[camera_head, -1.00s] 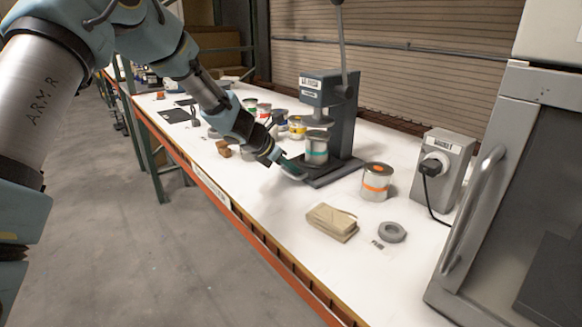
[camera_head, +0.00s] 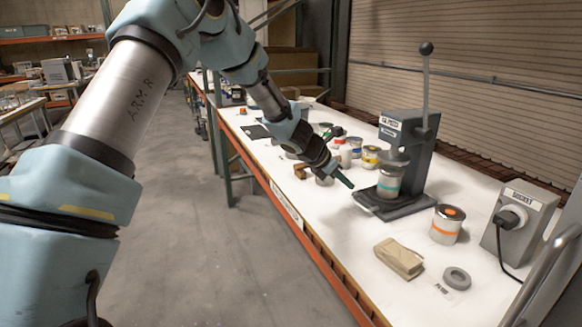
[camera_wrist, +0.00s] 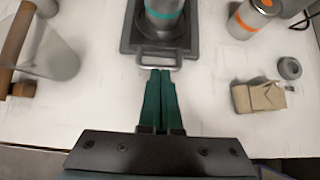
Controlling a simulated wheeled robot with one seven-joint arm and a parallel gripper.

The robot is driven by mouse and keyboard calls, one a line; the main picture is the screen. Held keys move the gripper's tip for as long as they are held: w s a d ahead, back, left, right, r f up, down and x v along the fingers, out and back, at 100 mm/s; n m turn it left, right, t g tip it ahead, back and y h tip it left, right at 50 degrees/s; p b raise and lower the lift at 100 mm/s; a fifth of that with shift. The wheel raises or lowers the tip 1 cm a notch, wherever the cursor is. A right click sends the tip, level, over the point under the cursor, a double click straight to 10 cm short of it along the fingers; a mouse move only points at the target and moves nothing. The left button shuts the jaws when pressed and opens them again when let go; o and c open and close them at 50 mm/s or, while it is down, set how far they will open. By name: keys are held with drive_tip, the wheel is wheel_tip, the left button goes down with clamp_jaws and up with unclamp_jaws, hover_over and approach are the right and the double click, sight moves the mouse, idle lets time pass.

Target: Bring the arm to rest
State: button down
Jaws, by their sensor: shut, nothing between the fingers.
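My gripper (camera_head: 346,182) is in the head view above the white bench (camera_head: 318,220), at the front left of the grey press (camera_head: 411,150). In the wrist view its two green fingers (camera_wrist: 160,78) are together with nothing between them. The fingertips point at the handle (camera_wrist: 160,60) on the press base, close to it; I cannot tell whether they touch. A can with a teal band (camera_head: 389,183) stands upright on the press base, and its lower part also shows in the wrist view (camera_wrist: 164,18).
A grey box with a plug (camera_head: 520,225) stands beyond. Several cans (camera_head: 371,157) stand behind my gripper. Floor left of the bench is clear.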

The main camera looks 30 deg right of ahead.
drive_tip(key=w+a+m+t+y+b, duration=0.1)
drive_tip(key=w+a+m, duration=0.15)
drive_tip(key=a, duration=0.75)
drive_tip(key=w+a+r+m+y, duration=0.15)
drive_tip(key=a+m, duration=0.25)
drive_tip(key=a, duration=0.5)
drive_tip(key=w+a+m+t+y+b, duration=0.1)
drive_tip(key=a+m+y, duration=0.15)
drive_tip(key=a, duration=0.75)
drive_tip(key=s+a+m+y, duration=0.2)
drive_tip(key=s+a+m, duration=0.2)
drive_tip(key=a, duration=0.9)
drive_tip(key=s+a+m+y, duration=0.1)
drive_tip(key=s+a+m, duration=0.4)
drive_tip(key=a, duration=0.8)
drive_tip(key=shift+s+r+y+b, duration=0.2)
drive_tip(key=shift+s+y+b, duration=0.15)
drive_tip(key=shift+s+y, duration=0.05)
